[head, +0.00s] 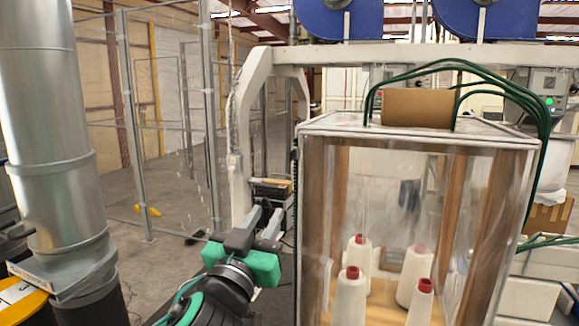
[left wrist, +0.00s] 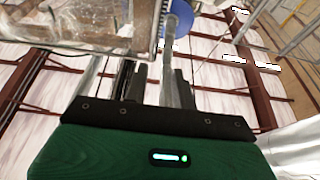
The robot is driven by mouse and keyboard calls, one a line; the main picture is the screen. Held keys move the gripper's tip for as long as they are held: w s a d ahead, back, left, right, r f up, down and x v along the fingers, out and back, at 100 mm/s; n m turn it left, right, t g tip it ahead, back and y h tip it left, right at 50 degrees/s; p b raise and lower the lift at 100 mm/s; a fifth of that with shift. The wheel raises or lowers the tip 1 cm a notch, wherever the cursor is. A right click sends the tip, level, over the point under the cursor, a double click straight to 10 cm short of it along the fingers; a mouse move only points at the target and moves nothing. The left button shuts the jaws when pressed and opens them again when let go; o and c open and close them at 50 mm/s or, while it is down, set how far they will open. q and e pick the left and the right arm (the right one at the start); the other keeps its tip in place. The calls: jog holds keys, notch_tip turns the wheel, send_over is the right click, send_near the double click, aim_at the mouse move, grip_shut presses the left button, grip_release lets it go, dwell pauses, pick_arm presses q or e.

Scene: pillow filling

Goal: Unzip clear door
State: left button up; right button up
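The clear door (head: 395,200) is the see-through front sheet of a tall boxed enclosure at the right of the head view. A dark zipper strip (head: 297,200) runs down its left edge. It also shows as a dark line (left wrist: 157,30) in the left wrist view. My left gripper (head: 266,210) is left of that edge, fingers pointing up, apart from the door. In the left wrist view its fingers (left wrist: 157,85) stand apart with nothing between them. I cannot make out the zipper pull. My right gripper is not in view.
Several white cones with red tops (head: 350,290) stand inside the enclosure. A cardboard piece (head: 417,107) and green hoses (head: 450,65) are on its top. A white frame post (head: 243,150) stands behind my left gripper. A large metal duct (head: 50,120) is at far left.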

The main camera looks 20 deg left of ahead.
aim_at(290, 158)
pick_arm(q)
jog(key=shift+t, duration=0.3)
jog(key=p+x, duration=0.2)
jog(key=x, duration=0.2)
jog(key=r+p+x, duration=0.1)
jog(key=p+x, duration=0.1)
jog(key=x, duration=0.2)
jog(key=s+r+p+x, duration=0.1)
jog(key=p+x, duration=0.1)
jog(key=x, duration=0.3)
jog(key=shift+d+r, duration=0.2)
jog(key=shift+r, duration=0.05)
jog(key=shift+w+r+p, duration=0.1)
jog(key=shift+w+p, duration=0.3)
jog(key=shift+w, duration=0.25)
jog(key=shift+c, duration=0.5)
grip_shut()
